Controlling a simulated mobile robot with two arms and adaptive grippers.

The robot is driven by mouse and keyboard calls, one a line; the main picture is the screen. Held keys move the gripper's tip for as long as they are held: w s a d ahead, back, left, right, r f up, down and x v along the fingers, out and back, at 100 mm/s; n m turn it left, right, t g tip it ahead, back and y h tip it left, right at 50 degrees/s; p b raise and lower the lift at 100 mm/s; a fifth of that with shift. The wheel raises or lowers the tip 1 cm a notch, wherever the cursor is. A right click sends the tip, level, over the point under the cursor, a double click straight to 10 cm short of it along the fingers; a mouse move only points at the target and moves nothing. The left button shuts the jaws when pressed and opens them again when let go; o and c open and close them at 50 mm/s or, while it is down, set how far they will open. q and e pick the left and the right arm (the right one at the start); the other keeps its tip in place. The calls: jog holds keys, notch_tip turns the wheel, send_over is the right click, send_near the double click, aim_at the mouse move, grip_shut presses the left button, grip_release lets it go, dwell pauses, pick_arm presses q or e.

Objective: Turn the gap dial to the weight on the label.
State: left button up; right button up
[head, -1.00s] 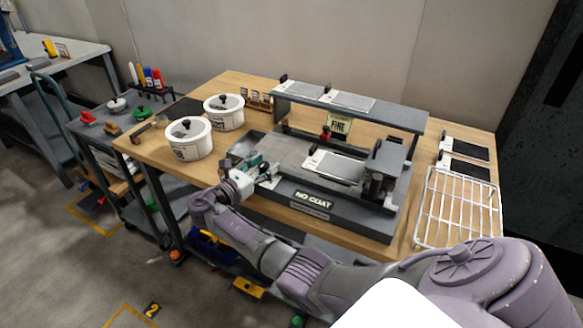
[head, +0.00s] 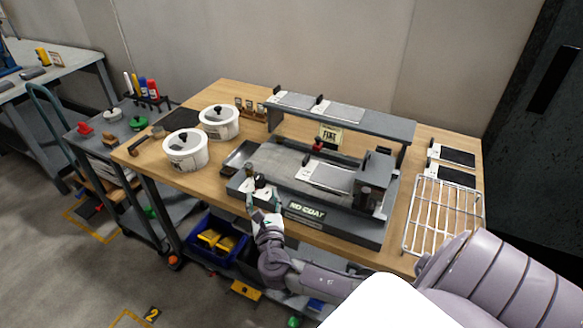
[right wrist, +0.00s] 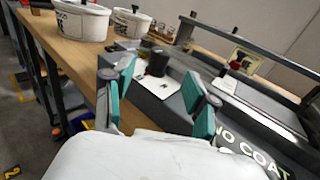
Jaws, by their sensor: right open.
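The label sign (head: 330,136) reads "FINE" and stands at the back of the grey coating machine (head: 335,228); it also shows, partly hidden, in the right wrist view (right wrist: 243,62). A black knob (right wrist: 157,62), apparently the gap dial, stands on a white plate at the machine's front left corner. In the head view the knob (head: 260,181) is small and its marks are unreadable. My right gripper (head: 264,200) is open just in front of it. In the right wrist view its teal-padded fingers (right wrist: 160,85) stand apart on either side of the knob, with no clear contact. My left gripper is out of view.
Two white lidded pots (head: 186,150) stand left of the machine. A grey shelf (head: 350,118) spans its back. A wire rack (head: 442,215) lies at the right table end. The machine's front edge carries a "NO COAT" plate (head: 306,210).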

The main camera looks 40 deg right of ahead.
jog(key=s+a+f+m+g, duration=0.2)
jog(key=s+m, duration=0.3)
jog(key=s, duration=0.2)
jog(key=s+f+m+g+y, duration=0.2)
jog(key=s+f+m+g, duration=0.1)
jog(key=f, duration=0.8)
jog(key=s+a+f+m+g+y+p, duration=0.1)
jog(key=s+f, duration=0.4)
jog(key=f, duration=0.6)
jog(key=shift+a+f+m+g+y, duration=0.15)
jog(key=shift+f+m+g+y, duration=0.3)
jog(key=shift+m+g, duration=0.85)
jog(key=shift+s, duration=0.15)
